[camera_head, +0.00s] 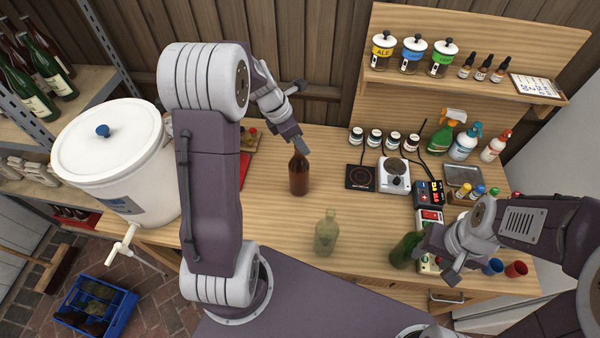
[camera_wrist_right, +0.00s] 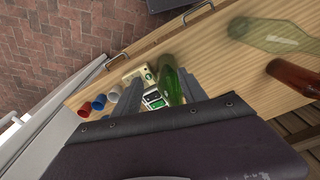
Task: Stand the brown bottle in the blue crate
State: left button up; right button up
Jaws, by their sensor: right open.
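The brown bottle (camera_head: 299,177) stands upright on the wooden worktop in the head view. It also shows at the right edge of the right wrist view (camera_wrist_right: 295,76). My left gripper (camera_head: 299,144) is at its neck from above and hides its top; I cannot tell whether the jaws hold it. The blue crate (camera_head: 122,314) is on the brick floor at lower left, with dark bottles and other contents inside. My right gripper (camera_head: 440,258) is open and empty, beside the green bottle (camera_head: 404,250) at the bench's right; the green bottle also shows in the wrist view (camera_wrist_right: 171,82).
A pale clear bottle (camera_head: 326,233) stands in front of the brown one. A white lidded bucket (camera_head: 115,160) with a tap stands at the left, above the crate's side. Scales (camera_head: 395,175), gadgets, jars and spray bottles crowd the right. The worktop around the brown bottle is clear.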

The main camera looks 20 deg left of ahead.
aim_at(299, 168)
pick_arm(q)
jog(key=x, duration=0.4)
jog(key=shift+a+f, duration=0.2)
jog(key=shift+f, duration=0.1)
jog(key=shift+s, duration=0.2)
grip_shut()
jog(key=shift+w+r, duration=0.15)
dwell(0.7)
